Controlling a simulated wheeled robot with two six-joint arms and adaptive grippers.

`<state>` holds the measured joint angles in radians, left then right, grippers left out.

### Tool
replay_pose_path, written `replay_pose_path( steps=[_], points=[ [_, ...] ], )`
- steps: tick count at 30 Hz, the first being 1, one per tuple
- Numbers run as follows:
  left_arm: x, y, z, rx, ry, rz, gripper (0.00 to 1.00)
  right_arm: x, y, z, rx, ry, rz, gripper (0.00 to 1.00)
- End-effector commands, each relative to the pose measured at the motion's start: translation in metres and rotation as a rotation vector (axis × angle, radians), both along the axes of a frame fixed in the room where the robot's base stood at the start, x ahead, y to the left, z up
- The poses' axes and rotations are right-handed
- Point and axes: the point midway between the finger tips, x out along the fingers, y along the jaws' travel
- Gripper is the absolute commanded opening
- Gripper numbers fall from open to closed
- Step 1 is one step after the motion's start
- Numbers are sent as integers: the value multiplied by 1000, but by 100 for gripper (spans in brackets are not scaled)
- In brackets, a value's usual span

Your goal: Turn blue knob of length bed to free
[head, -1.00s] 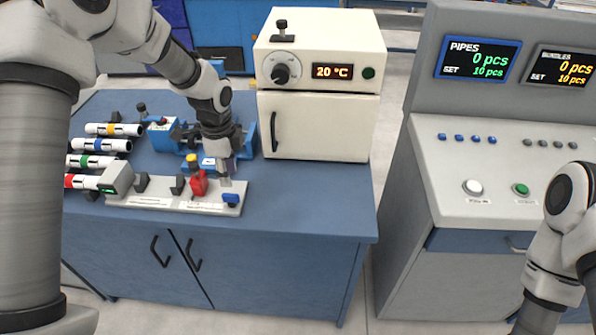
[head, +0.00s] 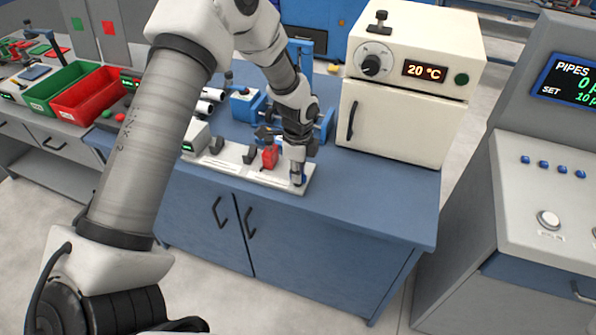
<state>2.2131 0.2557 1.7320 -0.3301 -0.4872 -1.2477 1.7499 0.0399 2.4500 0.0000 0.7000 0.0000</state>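The length bed (head: 262,185) is a long white plate near the front edge of the blue bench, with dark supports and a red block (head: 270,157) on it. My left gripper (head: 297,178) points down at the bed's right end, with its fingertips at the blue knob (head: 302,183). Only a sliver of blue shows beside the fingers, so the knob's turn position is hidden. The fingers are too small and close together to tell whether they grip the knob. My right gripper is out of view.
A cream oven (head: 400,120) reading 20 °C stands right of the bed. Red (head: 88,98) and green (head: 45,90) bins stand left. A grey console (head: 545,190) is at right.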

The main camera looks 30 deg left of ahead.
Motion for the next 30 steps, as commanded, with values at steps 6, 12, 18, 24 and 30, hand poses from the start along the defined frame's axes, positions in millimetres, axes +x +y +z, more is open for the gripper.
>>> replay_pose_path(
  steps=[6,12,18,24,30],
  points=[
    [0,0,-1,0,1,6,0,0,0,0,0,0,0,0],
    [-1,0,0,0,2,49,0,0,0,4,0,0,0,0],
    [-1,0,0,0,5,155,0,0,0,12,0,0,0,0],
    [-1,-1,1,-1,4,319,0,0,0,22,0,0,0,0],
    [-1,0,1,0,4,509,0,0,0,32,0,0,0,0]
  ],
)
